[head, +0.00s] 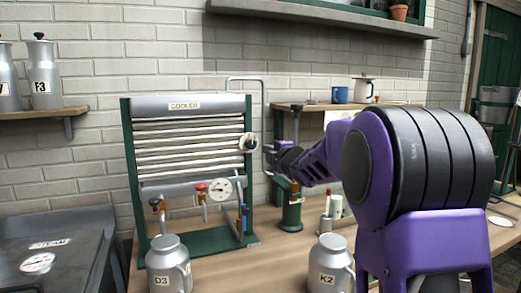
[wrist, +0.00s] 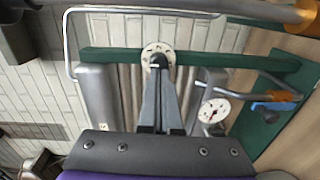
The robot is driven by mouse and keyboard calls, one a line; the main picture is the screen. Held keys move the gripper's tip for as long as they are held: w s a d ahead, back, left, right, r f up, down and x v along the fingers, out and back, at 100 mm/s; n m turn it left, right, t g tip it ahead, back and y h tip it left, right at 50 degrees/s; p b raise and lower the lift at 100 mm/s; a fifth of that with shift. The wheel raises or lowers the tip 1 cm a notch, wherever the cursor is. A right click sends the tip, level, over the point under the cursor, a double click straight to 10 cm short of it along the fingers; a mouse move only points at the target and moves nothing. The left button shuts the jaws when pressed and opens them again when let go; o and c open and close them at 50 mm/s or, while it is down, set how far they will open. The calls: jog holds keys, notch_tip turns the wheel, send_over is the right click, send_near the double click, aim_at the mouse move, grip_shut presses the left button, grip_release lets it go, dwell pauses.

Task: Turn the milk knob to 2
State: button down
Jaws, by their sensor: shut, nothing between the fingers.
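The cooler (head: 190,105) stands on the bench with a green frame. A white round dial with a dark centre (head: 248,142) sits on its right side; its marks are too small to read. It fits the milk knob, but I see no milk label. In the wrist view the same dial (wrist: 157,55) is just beyond my fingertips, which overlap its lower part. My gripper (head: 272,155) is shut and empty, pointing at the dial from the right. I cannot tell whether the fingertips touch it.
Milk cans D3 (head: 169,265) and K2 (head: 330,265) stand in front. A bent pipe (wrist: 70,45) runs near the dial.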

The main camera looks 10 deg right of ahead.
aim_at(251, 144)
jog(key=w+p, duration=0.2)
jog(key=w, duration=0.5)
jog(key=shift+w+r, duration=0.4)
